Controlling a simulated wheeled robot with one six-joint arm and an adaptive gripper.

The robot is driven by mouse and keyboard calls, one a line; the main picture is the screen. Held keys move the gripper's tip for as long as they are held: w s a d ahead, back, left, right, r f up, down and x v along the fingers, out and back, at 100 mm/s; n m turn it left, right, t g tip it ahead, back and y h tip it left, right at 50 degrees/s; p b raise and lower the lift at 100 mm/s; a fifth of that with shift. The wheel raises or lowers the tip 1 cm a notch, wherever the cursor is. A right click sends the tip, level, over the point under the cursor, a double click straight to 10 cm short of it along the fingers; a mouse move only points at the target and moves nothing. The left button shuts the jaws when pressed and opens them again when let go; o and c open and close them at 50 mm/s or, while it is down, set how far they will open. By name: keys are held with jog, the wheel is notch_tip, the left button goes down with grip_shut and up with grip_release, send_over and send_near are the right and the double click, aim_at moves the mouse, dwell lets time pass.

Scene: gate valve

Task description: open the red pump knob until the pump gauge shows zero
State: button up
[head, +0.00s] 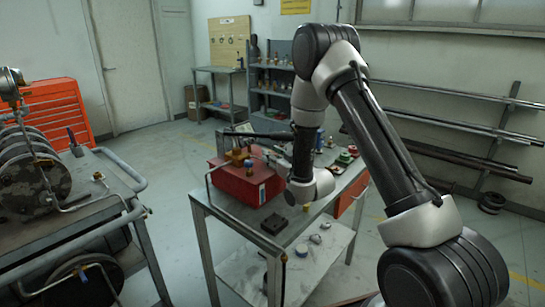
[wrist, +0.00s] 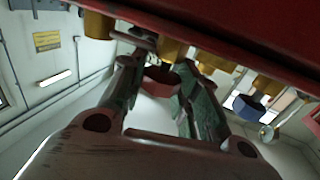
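The red pump (head: 246,184) sits on a metal cart, with brass fittings on top. In the wrist view its red body (wrist: 255,30) crosses the top, with brass fittings along its edge. My gripper (wrist: 160,70) has its two fingers on either side of a red knob (wrist: 161,79), which fills the gap between them. In the head view the gripper is mostly hidden by my wrist link. A small round part (wrist: 267,131) at the right of the wrist view may be the gauge; no reading shows.
A dark blue knob (wrist: 246,106) is to the right of the fingers. The pump's cart (head: 232,223) also carries a dark block (head: 273,223) and small coloured parts. Another cart (head: 60,225) with cable reels stands left. A red tool cabinet (head: 62,100) is behind it. Open floor lies between the carts.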

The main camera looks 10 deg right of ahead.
jog(key=shift+c, duration=0.9)
jog(key=shift+d+y, duration=0.1)
jog(key=shift+y, duration=0.2)
jog(key=n+g+y, duration=0.1)
jog(key=n+y, duration=0.1)
jog(key=shift+d+g+y, duration=0.15)
jog(key=shift+g+y, duration=0.15)
jog(key=n+g+y, duration=0.2)
jog(key=y, duration=0.1)
jog(key=shift+w+n, duration=0.1)
jog(key=shift+n, duration=0.3)
jog(key=n+g+y, duration=0.2)
jog(key=n+g, duration=0.1)
jog(key=g, duration=0.1)
jog(key=n+g+y, duration=0.2)
jog(key=g, duration=0.2)
jog(key=shift+n+y, duration=0.4)
jog(key=shift+g, duration=0.4)
